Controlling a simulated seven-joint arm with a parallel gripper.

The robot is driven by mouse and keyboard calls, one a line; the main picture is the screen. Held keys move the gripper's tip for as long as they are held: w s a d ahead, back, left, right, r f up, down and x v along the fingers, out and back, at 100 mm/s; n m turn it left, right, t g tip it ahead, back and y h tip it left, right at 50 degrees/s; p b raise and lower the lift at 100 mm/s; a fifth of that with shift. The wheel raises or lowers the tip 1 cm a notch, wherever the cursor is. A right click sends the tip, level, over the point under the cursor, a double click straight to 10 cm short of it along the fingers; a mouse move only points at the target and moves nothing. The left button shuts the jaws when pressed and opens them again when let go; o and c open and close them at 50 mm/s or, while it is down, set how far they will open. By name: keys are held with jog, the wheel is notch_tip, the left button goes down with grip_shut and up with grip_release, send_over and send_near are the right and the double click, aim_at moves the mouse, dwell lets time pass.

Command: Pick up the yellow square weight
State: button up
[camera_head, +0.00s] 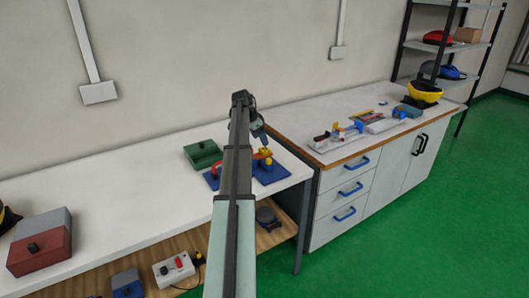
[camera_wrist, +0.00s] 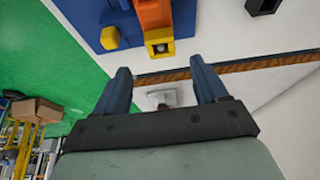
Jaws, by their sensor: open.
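A yellow square piece (camera_wrist: 161,36) with a round dark opening shows at the top of the wrist view, at the end of an orange bar (camera_wrist: 155,12). I take it for the yellow square weight. A yellow piece (camera_head: 264,154) also shows in the head view, on the blue apparatus (camera_head: 271,172) at the white bench's right end; whether it is the same piece is hard to tell. My gripper (camera_wrist: 162,80) is open and empty, its two dark blue fingers apart from the yellow piece. In the head view my arm hides part of the apparatus.
A green box (camera_head: 203,154) stands left of the apparatus. A red and grey box (camera_head: 40,254) is at the bench's left. A cabinet top (camera_head: 300,113) on the right carries tools and a yellow and black helmet (camera_head: 424,92). The bench middle is clear.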

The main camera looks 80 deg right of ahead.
aim_at(264, 149)
jog(key=shift+x, duration=3.15)
jog(key=shift+w, duration=0.15)
jog(key=shift+c, duration=0.3)
